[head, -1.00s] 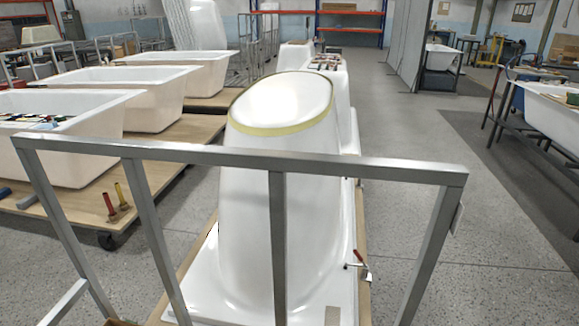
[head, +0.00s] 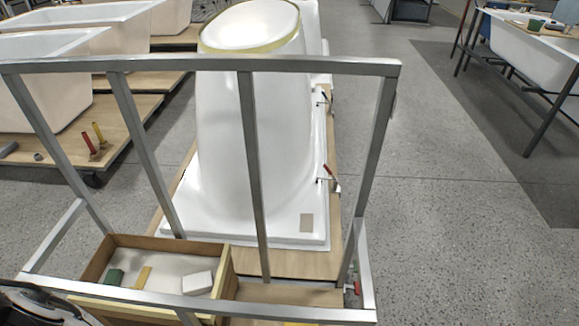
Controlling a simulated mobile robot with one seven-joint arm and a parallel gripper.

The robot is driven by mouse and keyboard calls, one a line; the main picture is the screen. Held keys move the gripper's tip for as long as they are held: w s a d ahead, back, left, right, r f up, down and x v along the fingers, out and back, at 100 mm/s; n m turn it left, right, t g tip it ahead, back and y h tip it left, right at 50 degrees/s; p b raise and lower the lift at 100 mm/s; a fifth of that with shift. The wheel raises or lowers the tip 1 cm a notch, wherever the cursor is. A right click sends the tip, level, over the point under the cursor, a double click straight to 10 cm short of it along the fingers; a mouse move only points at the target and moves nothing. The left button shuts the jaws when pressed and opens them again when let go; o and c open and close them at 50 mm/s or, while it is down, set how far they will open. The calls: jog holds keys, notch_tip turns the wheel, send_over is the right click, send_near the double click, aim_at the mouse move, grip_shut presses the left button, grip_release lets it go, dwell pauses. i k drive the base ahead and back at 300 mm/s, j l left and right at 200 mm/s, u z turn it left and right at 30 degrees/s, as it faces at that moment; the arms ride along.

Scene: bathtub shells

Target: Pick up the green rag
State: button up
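I cannot make out a green rag for certain. A small dark green item (head: 115,277) lies at the left inside an open wooden box (head: 228,268) low in the frame; it looks blocky, and I cannot tell whether it is cloth. Another small green item (head: 536,25) lies on the rim of the white tub at the far right, too small to identify. A dark and white rounded part at the bottom left corner seems to be mine. No gripper fingers show.
A grey metal frame (head: 200,64) stands close in front, its bars crossing the view. Behind it a white tub shell (head: 225,140) stands on a wooden board. The box also holds a yellow piece (head: 142,278) and white block (head: 198,283). Grey floor (head: 440,200) is open at right.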

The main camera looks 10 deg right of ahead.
aim_at(114, 277)
jog(key=u, duration=1.1)
jog(key=i+j, duration=0.65)
jog(key=i+j+z, duration=0.2)
jog(key=j, duration=0.2)
jog(key=i+j+z, duration=0.25)
jog(key=j, duration=0.15)
jog(key=z, duration=1.1)
jog(key=j, duration=1.25)
